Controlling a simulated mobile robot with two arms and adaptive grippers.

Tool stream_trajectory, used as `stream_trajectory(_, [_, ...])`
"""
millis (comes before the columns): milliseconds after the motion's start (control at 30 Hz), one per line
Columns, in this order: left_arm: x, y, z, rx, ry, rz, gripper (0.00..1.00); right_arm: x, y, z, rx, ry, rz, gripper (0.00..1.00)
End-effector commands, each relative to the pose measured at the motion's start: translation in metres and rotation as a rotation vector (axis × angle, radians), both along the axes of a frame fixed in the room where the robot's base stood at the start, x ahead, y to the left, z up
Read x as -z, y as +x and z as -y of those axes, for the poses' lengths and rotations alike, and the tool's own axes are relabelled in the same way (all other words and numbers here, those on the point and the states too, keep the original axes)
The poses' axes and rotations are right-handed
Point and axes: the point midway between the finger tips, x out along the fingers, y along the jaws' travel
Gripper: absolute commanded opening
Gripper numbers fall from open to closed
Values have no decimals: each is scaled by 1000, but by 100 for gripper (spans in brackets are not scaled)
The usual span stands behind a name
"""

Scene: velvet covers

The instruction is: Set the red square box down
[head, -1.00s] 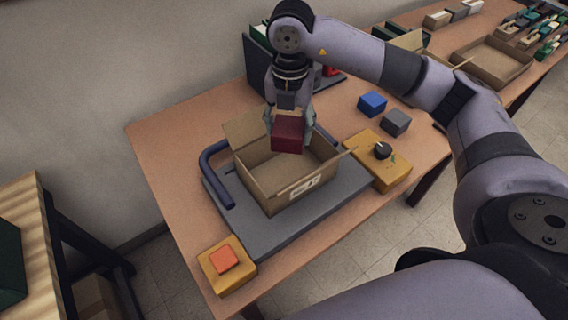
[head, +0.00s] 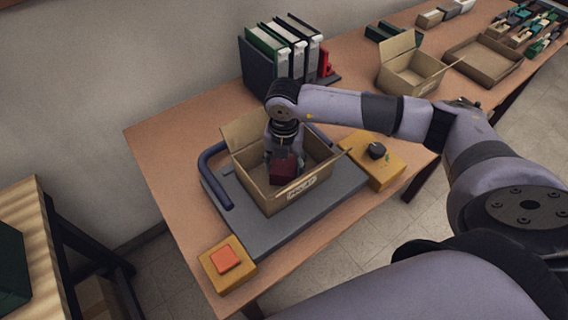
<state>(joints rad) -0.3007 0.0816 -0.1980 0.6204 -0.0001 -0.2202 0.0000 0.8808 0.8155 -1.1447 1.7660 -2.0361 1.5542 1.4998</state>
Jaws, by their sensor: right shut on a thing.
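The red square box (head: 284,170) is dark red and sits inside the open cardboard box (head: 262,193), below its rim. My right gripper (head: 283,158) reaches down into the cardboard box from above and is shut on the red square box. I cannot tell whether the red box touches the cardboard floor. The cardboard box stands with its flaps open on a grey tray (head: 262,236) with a blue handle. My left gripper is not in view.
A yellow block with a black knob (head: 374,160) stands right of the tray. A yellow block with an orange button (head: 226,263) is at the front left. Binders (head: 283,52) stand behind. Another open carton (head: 411,75) is further back right.

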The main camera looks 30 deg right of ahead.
Motion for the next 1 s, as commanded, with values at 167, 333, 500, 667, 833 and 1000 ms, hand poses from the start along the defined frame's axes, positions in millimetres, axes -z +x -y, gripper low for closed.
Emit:
stream_trajectory(167, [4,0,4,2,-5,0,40,3,0,0,0,1,1,20])
stream_trajectory(333, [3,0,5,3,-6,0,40,3,0,0,0,1,1,65])
stream_trajectory(500, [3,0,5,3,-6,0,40,3,0,0,0,1,0,76])
stream_trajectory(667, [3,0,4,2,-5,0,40,3,0,0,0,1,0,76])
stream_trajectory(833, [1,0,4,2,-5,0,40,1,0,0,0,1,1,76])
stream_trajectory(1000, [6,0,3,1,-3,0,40,-14,1,-1,0,2,4,76])
